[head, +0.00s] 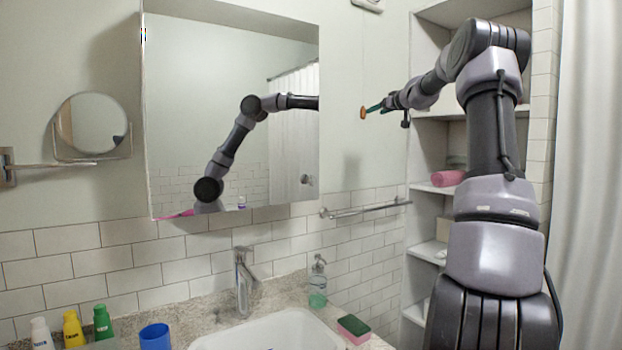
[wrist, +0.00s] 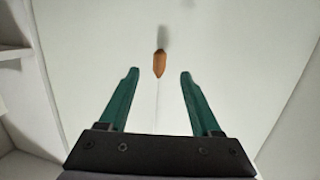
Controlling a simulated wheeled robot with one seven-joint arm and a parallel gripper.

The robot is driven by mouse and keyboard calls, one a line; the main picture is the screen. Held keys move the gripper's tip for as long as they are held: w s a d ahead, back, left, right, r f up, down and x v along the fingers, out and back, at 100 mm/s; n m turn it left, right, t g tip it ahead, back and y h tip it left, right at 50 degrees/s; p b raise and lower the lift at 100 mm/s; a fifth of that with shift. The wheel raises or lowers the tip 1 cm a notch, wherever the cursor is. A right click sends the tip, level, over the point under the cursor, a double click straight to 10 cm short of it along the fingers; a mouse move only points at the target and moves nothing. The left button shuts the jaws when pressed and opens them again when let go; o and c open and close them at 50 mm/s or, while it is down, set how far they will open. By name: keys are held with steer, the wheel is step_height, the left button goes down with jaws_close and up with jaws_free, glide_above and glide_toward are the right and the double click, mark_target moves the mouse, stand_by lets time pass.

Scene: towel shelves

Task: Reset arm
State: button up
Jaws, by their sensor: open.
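My gripper (head: 374,109) is at the end of my raised arm, left of the upper shelves and in front of the pale wall in the head view. In the wrist view my gripper (wrist: 158,76) has its two green fingers spread apart, with nothing held between them. A small orange-brown piece (wrist: 159,63) shows just beyond the fingertips; it also appears at the tip of my gripper in the head view (head: 363,113). I cannot tell what it is fixed to.
The shelf unit (head: 418,165) stands behind my arm, with a rolled pink towel (head: 447,178) on one shelf. A towel bar (head: 365,209), a mirror (head: 175,90) and a round mirror (head: 90,122) are on the walls. Below are a sink (head: 270,333), soap bottle (head: 318,285), sponge (head: 353,328) and blue cup (head: 155,336).

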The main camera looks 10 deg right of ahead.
steer(key=s+a+f+g+y, duration=0.1)
steer(key=s+a, duration=0.2)
steer(key=a, duration=0.4)
steer(key=s+a+g, duration=0.1)
steer(key=s+a, duration=0.2)
steer(key=a, duration=0.5)
steer(key=s+a+f+g, duration=0.35)
steer(key=s+a, duration=0.65)
steer(key=s, duration=0.5)
steer(key=s+f+m+g, duration=0.1)
steer(key=s+f, duration=0.4)
steer(key=s, duration=0.5)
steer(key=s+a+f+m+g+h, duration=0.1)
steer(key=s+f+m, duration=0.2)
steer(key=s, duration=0.7)
steer(key=s+a+f+m+g, duration=0.1)
steer(key=s+f+m, duration=0.1)
steer(key=s+f, duration=0.5)
steer(key=s, duration=0.3)
steer(key=shift+s+f+h, duration=0.15)
steer(key=shift+f+h, duration=0.15)
